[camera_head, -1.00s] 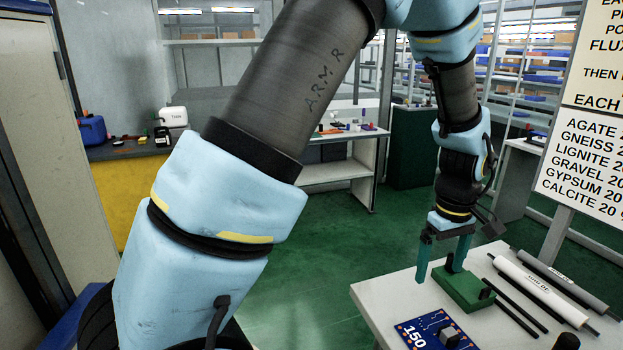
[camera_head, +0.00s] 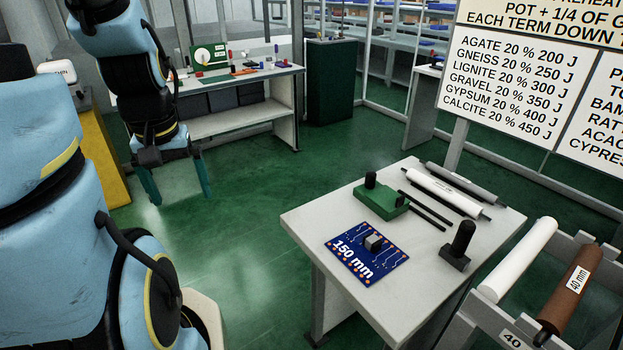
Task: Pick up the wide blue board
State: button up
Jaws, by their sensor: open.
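The wide blue board (camera_head: 367,253) lies flat on the white table (camera_head: 310,227), near its front left edge. It is marked "150 mm" and has a small grey block (camera_head: 373,242) on it. My gripper (camera_head: 178,196) hangs to the left of the table, over the green floor, with its two teal fingers pointing down. The fingers are apart and nothing is between them. The gripper is well away from the board and does not touch it.
A green block with black knobs (camera_head: 381,201), thin black rods (camera_head: 429,212), a white roller (camera_head: 443,191), a grey roller (camera_head: 463,183) and a black upright piece (camera_head: 457,246) share the table. A roller rack (camera_head: 467,317) stands at right. The floor left of the table is clear.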

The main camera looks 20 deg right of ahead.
aim_at(369, 255)
jog(key=z, duration=1.2)
jog(key=l+u, duration=0.3)
jog(key=u, duration=0.15)
jog(key=k+l+u, duration=0.1)
jog(key=l+u, duration=0.2)
jog(key=u, duration=0.15)
jog(key=k+l+u, duration=0.15)
jog(key=u, duration=0.35)
jog(key=l, duration=0.1)
